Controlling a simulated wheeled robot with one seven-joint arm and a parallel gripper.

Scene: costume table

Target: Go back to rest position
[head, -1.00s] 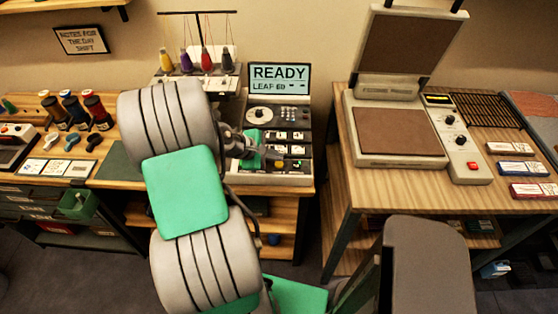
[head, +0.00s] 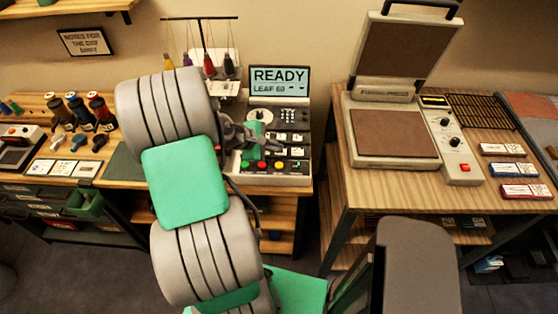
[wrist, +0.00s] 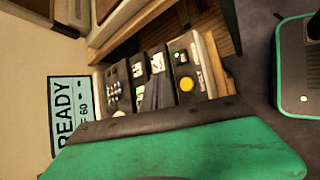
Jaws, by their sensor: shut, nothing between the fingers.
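My gripper (head: 301,153) is in front of the grey control console (head: 285,116), at its left and middle, and covers part of its buttons in the head view. Its dark fingers point right and are shut with nothing between them. Whether they touch the console cannot be told. My grey and green arm hides the area left of the console. In the wrist view a green part of my own arm fills the bottom, and the console buttons (wrist: 187,84) show beyond it.
A screen reading READY (head: 279,80) stands behind the console. At right, a heat press (head: 394,162) with a raised lid stands on a wooden table (head: 400,190). Thread spools (head: 78,111) and small tools sit on the left bench. A gap of floor separates the benches.

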